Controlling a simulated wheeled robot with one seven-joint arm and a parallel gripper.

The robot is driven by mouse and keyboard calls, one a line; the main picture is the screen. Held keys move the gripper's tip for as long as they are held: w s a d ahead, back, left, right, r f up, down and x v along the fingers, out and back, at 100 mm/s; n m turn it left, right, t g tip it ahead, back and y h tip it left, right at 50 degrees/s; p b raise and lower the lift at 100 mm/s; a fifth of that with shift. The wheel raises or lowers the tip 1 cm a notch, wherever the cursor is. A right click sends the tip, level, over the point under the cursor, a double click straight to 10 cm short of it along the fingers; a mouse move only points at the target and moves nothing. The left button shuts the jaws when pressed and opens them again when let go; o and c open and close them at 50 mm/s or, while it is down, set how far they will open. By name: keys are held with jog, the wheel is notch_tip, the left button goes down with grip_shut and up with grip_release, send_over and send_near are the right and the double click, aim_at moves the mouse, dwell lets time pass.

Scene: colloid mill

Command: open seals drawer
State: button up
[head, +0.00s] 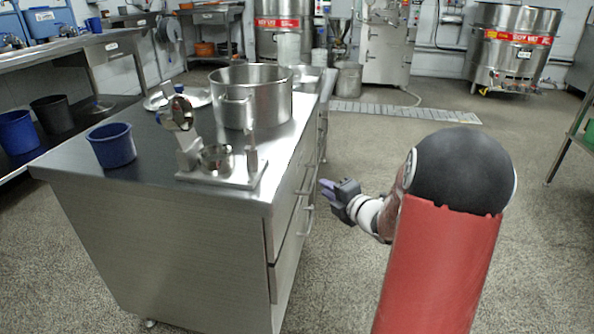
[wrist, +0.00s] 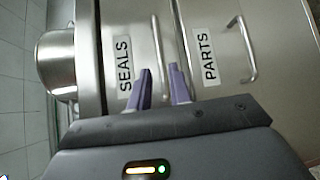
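The seals drawer (wrist: 113,28), a metal front with a black-on-white SEALS label (wrist: 125,63), appears sideways in the wrist view. Its bar handle (wrist: 156,45) runs between my two fingers in that picture. My gripper (wrist: 162,82) is open, with purple fingers apart on either side of the handle's line. I cannot tell whether either finger touches the bar. In the head view my gripper (head: 326,188) is close to the drawer side of the steel cabinet (head: 150,235). The seals drawer looks shut.
The parts drawer (wrist: 215,30), with its own handle (wrist: 245,50), is beside the seals drawer in the wrist view. A steel pot (head: 252,98), a blue cup (head: 111,146) and a metal fixture (head: 220,172) stand on the cabinet. Floor right of the cabinet is open.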

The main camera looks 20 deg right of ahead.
aim_at(313, 177)
jog(key=x, duration=0.8)
jog(key=shift+w+d+b, duration=0.15)
jog(key=shift+d+b, duration=0.05)
jog(key=shift+b, duration=0.1)
grip_shut()
